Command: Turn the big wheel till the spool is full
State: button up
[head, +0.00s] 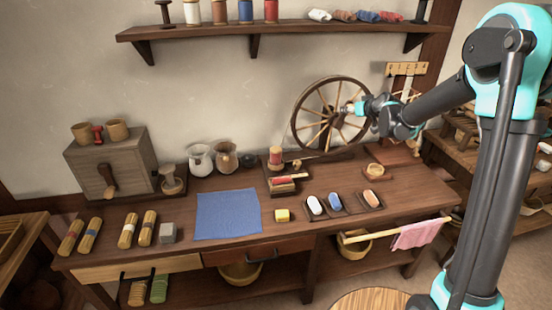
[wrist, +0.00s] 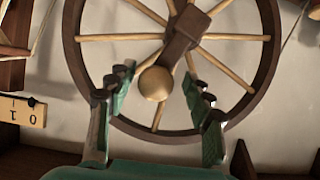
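The big spoked wheel (head: 298,125) stands upright at the back of the bench. In the wrist view the wheel (wrist: 72,45) shows close up, with a dark crank arm (wrist: 182,38) ending in a round wooden knob (wrist: 155,83). My gripper (head: 357,108) is at the wheel's right side. In the wrist view its two green fingers (wrist: 160,90) are spread apart, one on each side of the knob, with gaps visible. A spool with reddish thread (head: 275,156) stands on a dark base left of the wheel; how full it is cannot be told.
A ruler-like wooden piece (head: 407,68) is on the wall behind my arm. Left of the wheel are jugs (head: 200,160) and a box with a crank (head: 112,165). A blue cloth (head: 228,213) and a tray of small coloured pieces (head: 343,213) lie in front. A shelf (head: 260,31) hangs above.

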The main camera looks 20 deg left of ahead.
jog(key=v, duration=0.7)
dwell(0.6)
jog(key=s+d+f+m+g+h, duration=0.2)
jog(key=s+d+f, duration=0.4)
jog(key=s, duration=0.7)
jog(key=s+d+f+m+g+h, duration=0.2)
jog(key=s+d+f, duration=0.5)
jog(key=s+d, duration=0.4)
jog(key=s+d+f+m+g+h, duration=0.2)
jog(key=s+d+f, duration=0.4)
jog(key=s, duration=0.8)
jog(key=d+h, duration=0.1)
jog(key=d, duration=0.2)
jog(key=shift+s+f+m, duration=0.3)
jog(key=shift+s+m, duration=0.1)
jog(key=shift+w+r, duration=0.1)
